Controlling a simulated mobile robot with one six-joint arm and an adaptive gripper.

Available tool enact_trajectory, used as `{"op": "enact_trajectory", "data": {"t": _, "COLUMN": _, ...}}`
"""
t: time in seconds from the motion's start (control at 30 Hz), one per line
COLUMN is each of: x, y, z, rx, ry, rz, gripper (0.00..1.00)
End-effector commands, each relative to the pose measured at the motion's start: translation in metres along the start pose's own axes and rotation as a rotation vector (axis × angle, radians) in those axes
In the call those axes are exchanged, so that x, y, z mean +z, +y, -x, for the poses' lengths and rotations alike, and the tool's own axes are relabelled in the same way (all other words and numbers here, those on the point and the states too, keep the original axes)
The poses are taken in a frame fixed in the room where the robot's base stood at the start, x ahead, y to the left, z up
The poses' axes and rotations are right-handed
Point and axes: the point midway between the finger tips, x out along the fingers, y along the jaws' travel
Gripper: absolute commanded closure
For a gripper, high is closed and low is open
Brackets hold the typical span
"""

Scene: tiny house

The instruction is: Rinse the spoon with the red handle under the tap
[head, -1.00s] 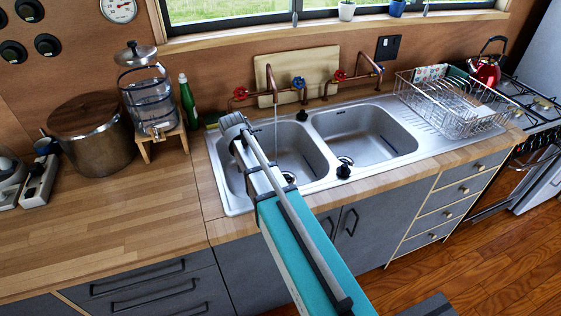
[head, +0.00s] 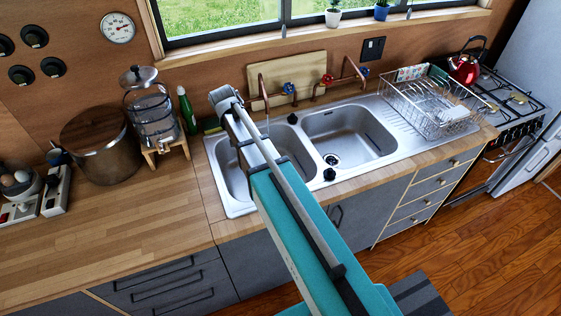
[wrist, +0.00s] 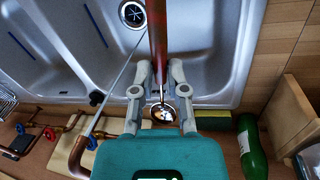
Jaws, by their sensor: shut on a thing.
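My gripper (wrist: 161,72) is shut on the red-handled spoon (wrist: 157,35) in the wrist view. The red handle runs up the picture from between the fingers. The metal bowl (wrist: 163,114) shows between the finger bases. The copper tap (wrist: 80,158) is at lower left, and its thin water stream (wrist: 119,72) passes left of the spoon, apart from it in this view. In the head view, the tap (head: 260,88) and running stream (head: 267,119) show behind my arm; my gripper and the spoon are hidden. The sink's left basin (head: 232,180) lies beneath.
The right basin (head: 350,132) is empty. A wire dish rack (head: 428,105) stands right of it. A green bottle (head: 187,110), a glass dispenser (head: 150,112) and a large pot (head: 98,148) stand on the left. A cutting board (head: 305,70) leans behind the taps. The left counter front is clear.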

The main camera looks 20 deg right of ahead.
Motion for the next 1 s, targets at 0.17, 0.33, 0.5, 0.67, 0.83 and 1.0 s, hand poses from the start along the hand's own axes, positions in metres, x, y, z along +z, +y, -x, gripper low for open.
{"op": "enact_trajectory", "data": {"t": 0.17, "x": 0.000, "y": 0.006, "z": 0.031, "rx": 0.000, "ry": 0.000, "rz": 0.000, "gripper": 1.00}}
{"op": "enact_trajectory", "data": {"t": 0.33, "x": 0.000, "y": 0.008, "z": 0.041, "rx": 0.000, "ry": 0.000, "rz": 0.000, "gripper": 1.00}}
{"op": "enact_trajectory", "data": {"t": 0.5, "x": 0.000, "y": 0.009, "z": 0.043, "rx": 0.000, "ry": 0.000, "rz": 0.000, "gripper": 1.00}}
{"op": "enact_trajectory", "data": {"t": 0.67, "x": 0.000, "y": 0.008, "z": 0.042, "rx": 0.000, "ry": 0.000, "rz": 0.000, "gripper": 1.00}}
{"op": "enact_trajectory", "data": {"t": 0.83, "x": 0.000, "y": 0.008, "z": 0.042, "rx": 0.000, "ry": 0.000, "rz": 0.000, "gripper": 1.00}}
{"op": "enact_trajectory", "data": {"t": 1.0, "x": 0.000, "y": 0.007, "z": 0.042, "rx": 0.000, "ry": 0.000, "rz": 0.002, "gripper": 1.00}}
